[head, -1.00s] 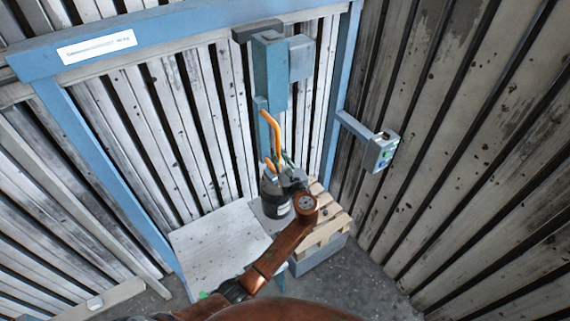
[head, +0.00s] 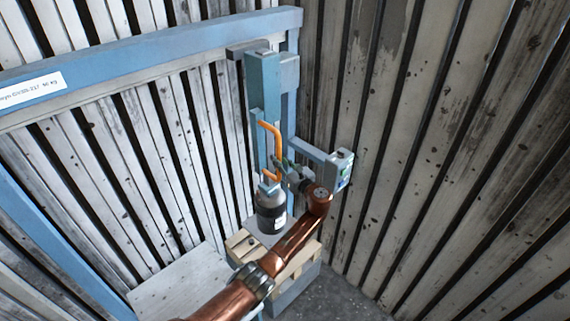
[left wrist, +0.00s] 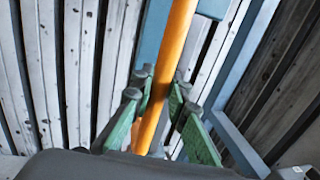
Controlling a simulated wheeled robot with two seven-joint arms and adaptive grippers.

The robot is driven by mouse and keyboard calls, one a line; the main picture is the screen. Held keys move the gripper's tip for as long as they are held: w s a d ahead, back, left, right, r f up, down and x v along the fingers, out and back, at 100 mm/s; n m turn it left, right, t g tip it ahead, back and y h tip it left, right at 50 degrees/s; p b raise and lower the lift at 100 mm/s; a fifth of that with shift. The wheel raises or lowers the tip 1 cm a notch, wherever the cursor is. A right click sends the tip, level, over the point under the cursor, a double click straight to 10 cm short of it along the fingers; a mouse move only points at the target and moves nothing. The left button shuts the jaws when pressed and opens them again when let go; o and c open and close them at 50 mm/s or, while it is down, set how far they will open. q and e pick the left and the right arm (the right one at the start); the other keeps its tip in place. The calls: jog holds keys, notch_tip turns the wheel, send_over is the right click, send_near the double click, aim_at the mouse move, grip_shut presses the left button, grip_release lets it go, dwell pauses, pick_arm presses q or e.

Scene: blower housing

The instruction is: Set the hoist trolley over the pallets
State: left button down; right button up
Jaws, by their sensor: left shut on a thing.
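The hoist trolley (head: 264,85) is a blue-grey upright unit hanging from the blue overhead beam (head: 150,48), near its right end. An orange handle (head: 277,140) sticks out from its front; it also crosses the left wrist view (left wrist: 168,70). My left gripper (head: 284,168) is shut on this handle, its green fingers (left wrist: 152,100) on both sides of the bar. A grey and black cylindrical load (head: 270,212) hangs below the trolley. The wooden pallets (head: 236,244) are below and around it in the head view; my arm and the load hide part of them. My right gripper is out of view.
A pale board (head: 185,290) lies left of the pallets. Slatted walls close in behind and right. Grey floor (head: 345,298) shows at lower right.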

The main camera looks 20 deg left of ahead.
pick_arm(q)
jog(key=shift+w+r, duration=0.1)
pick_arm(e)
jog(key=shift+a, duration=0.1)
pick_arm(q)
jog(key=c, duration=2.3)
grip_release()
jog(key=shift+c, duration=0.2)
jog(key=o, duration=0.5)
jog(key=shift+w, duration=0.2)
jog(key=shift+c, duration=0.2)
jog(key=shift+o, duration=0.2)
jog(key=shift+s, duration=0.1)
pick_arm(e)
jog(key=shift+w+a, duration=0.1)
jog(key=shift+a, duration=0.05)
pick_arm(q)
jog(key=shift+d, duration=0.15)
jog(key=v, duration=1.2)
